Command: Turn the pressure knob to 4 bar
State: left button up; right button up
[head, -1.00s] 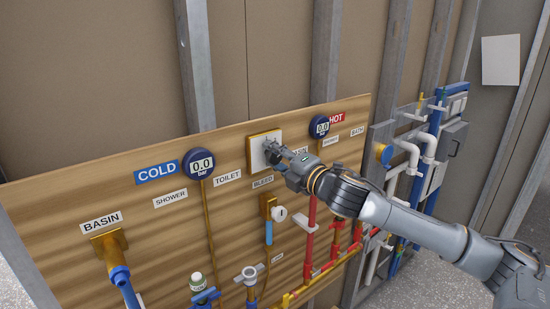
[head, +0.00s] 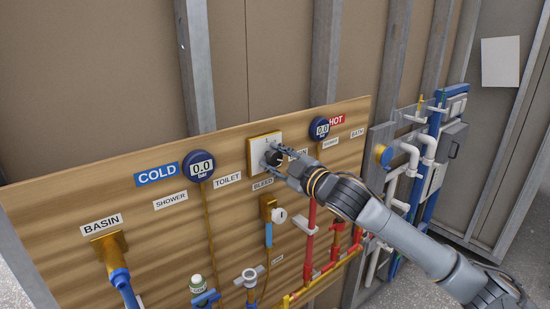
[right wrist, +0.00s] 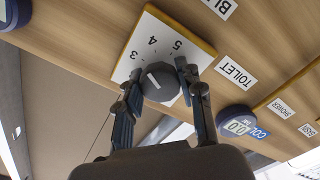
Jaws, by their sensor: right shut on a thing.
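The pressure knob (head: 273,158) is round and dark and sits on a white square dial plate (head: 256,153) with a yellow-brown edge. In the right wrist view the knob (right wrist: 160,84) carries a white line, and the plate (right wrist: 127,66) shows the numbers 3, 4 and 5. The line seems to lean towards the 3 side, but its exact reading is hard to tell. My right gripper (head: 272,157) is shut on the knob, with one finger on each side of it; its fingers also show in the right wrist view (right wrist: 158,74). My left gripper is out of view.
The wooden board carries a COLD gauge (head: 200,165) and a HOT gauge (head: 319,128), both showing 0.0. Pipes on a grey frame stand to the right.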

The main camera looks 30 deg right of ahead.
jog(key=shift+m+p, duration=0.3)
jog(key=shift+m, duration=1.7)
jog(key=o, duration=1.2)
jog(key=s, duration=0.8)
jog(key=s+d, duration=0.1)
jog(key=s, duration=0.3)
